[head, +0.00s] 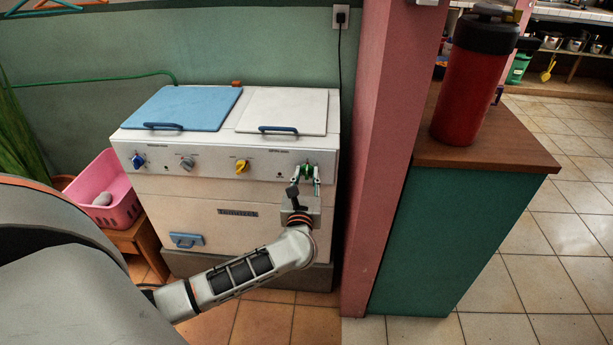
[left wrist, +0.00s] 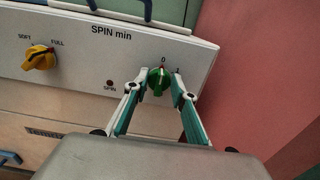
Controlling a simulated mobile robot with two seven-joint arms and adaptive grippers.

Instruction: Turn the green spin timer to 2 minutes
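The green spin timer (left wrist: 158,82) is a round knob under the words "SPIN min" on the washer's white panel. Its pointer is near the 0 mark, with a 1 to the right. In the head view the green timer (head: 307,169) is at the panel's right end. My left gripper (left wrist: 161,76) has one finger on each side of the knob, with slight gaps showing. It also shows in front of the panel in the head view (head: 306,166). My right gripper is in neither view.
The twin-tub washer (head: 225,215) has a yellow knob (head: 242,167), a grey knob (head: 187,163) and a blue knob (head: 138,161). A pink wall (head: 385,130) stands close on the right. A red flask (head: 470,90) stands on the counter beyond.

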